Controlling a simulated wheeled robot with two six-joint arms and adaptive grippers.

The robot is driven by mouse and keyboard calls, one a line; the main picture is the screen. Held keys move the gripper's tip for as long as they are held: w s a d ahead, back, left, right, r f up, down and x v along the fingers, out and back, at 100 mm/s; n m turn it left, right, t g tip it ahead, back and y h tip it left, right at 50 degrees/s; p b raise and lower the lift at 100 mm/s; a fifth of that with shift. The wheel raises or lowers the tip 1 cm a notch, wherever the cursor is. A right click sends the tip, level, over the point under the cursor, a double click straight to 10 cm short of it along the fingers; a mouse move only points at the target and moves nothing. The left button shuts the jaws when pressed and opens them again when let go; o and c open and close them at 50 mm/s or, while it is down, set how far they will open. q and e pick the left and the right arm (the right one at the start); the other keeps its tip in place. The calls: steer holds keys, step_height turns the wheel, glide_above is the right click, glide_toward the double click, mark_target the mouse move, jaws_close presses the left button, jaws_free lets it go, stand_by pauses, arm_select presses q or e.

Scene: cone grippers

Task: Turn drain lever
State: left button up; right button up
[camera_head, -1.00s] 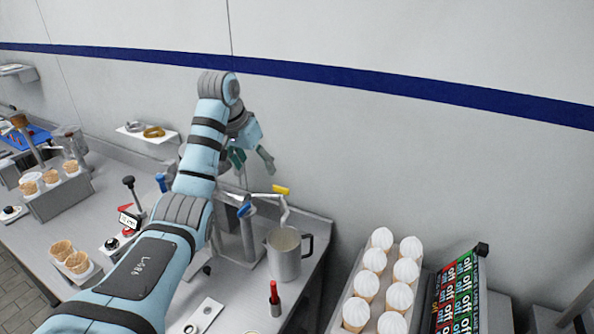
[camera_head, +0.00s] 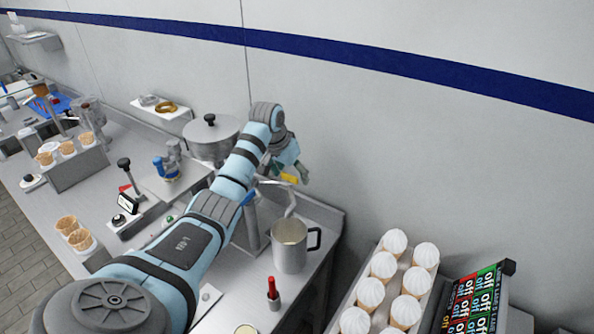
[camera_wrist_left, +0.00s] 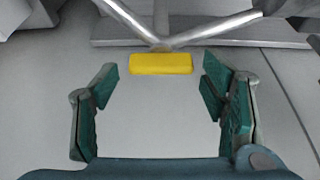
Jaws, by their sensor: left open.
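A lever with a yellow grip (camera_head: 289,178) stands above a steel pitcher (camera_head: 289,244), near the wall; I take it to be the drain lever. In the left wrist view the yellow grip (camera_wrist_left: 161,64) lies crosswise on a thin metal rod, centred between my fingers and just beyond their tips. My left gripper (camera_head: 296,169) is open and empty, right by the grip in the head view. In the left wrist view its green-padded fingers (camera_wrist_left: 159,82) stand well apart and do not touch the grip. My right gripper is not in view.
A lidded pot (camera_head: 211,135) stands behind my left arm. A red-topped stick (camera_head: 272,288) stands on the steel counter in front of the pitcher. A tray of white-topped cones (camera_head: 382,264) and a board of labels (camera_head: 474,300) are at the right. The wall is close behind the lever.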

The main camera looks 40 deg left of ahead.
arm_select(q)
steer(key=shift+s+r, duration=0.3)
steer(key=shift+s, duration=0.3)
steer(key=shift+c, duration=0.4)
steer(key=shift+s, duration=0.15)
steer(key=c, duration=1.1)
steer(key=shift+o, duration=0.2)
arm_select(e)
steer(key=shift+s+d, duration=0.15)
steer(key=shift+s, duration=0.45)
